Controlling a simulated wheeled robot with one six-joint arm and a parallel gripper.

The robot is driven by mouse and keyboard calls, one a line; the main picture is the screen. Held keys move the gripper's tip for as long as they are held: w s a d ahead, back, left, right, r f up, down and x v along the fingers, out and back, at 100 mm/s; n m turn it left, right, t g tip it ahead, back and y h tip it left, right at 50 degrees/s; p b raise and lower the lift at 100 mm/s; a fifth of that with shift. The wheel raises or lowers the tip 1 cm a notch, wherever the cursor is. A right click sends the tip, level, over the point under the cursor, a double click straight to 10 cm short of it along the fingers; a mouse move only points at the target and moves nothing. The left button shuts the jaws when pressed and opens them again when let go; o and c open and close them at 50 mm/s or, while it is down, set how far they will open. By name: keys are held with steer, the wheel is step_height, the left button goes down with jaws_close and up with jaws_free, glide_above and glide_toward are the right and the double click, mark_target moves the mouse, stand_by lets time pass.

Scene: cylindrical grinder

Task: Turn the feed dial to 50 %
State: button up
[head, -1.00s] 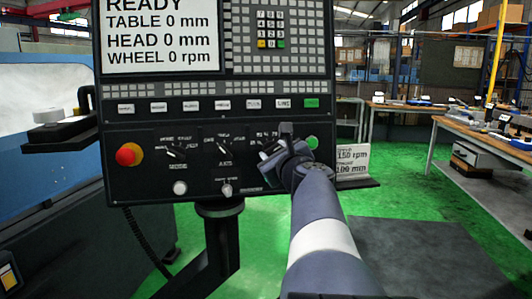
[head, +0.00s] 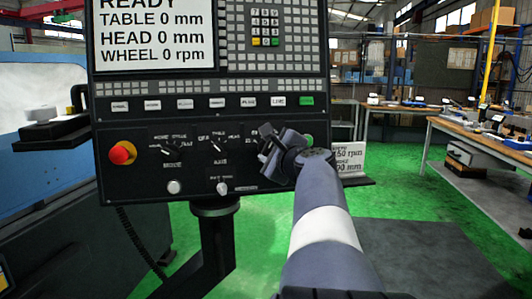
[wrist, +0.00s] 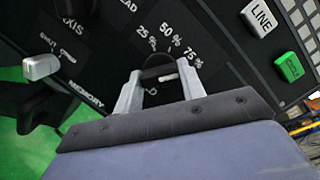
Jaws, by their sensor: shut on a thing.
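The feed dial (wrist: 157,68) is a dark round knob on the black control panel. In the wrist view, 25 %, 50 % and 75 % are printed in an arc above it. My gripper (wrist: 160,84) is shut on the dial, with one pale finger on each side. A short white mark (wrist: 168,77) shows at the dial between the fingers; I cannot tell clearly which number the dial points at. In the head view my gripper (head: 268,150) is at the panel's lower right and hides the dial.
Left of it are the axis knob (head: 217,144), the mode knob (head: 168,150) and a red emergency button (head: 122,153). A green button (head: 307,101) is above. A small sign (head: 350,160) stands on a ledge at right. A workbench (head: 480,135) is farther right.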

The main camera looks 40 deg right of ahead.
steer(key=n, duration=0.4)
steer(key=shift+n+g, duration=0.3)
steer(key=shift+n, duration=0.1)
steer(key=n+g, duration=0.1)
steer(key=n, duration=0.4)
steer(key=shift+r+y+b, duration=0.15)
steer(key=shift+y+b, duration=0.2)
steer(key=shift+y, duration=0.05)
steer(key=o, duration=1)
steer(key=v, duration=1)
steer(key=shift+s+r, duration=0.15)
steer(key=shift+s, duration=0.2)
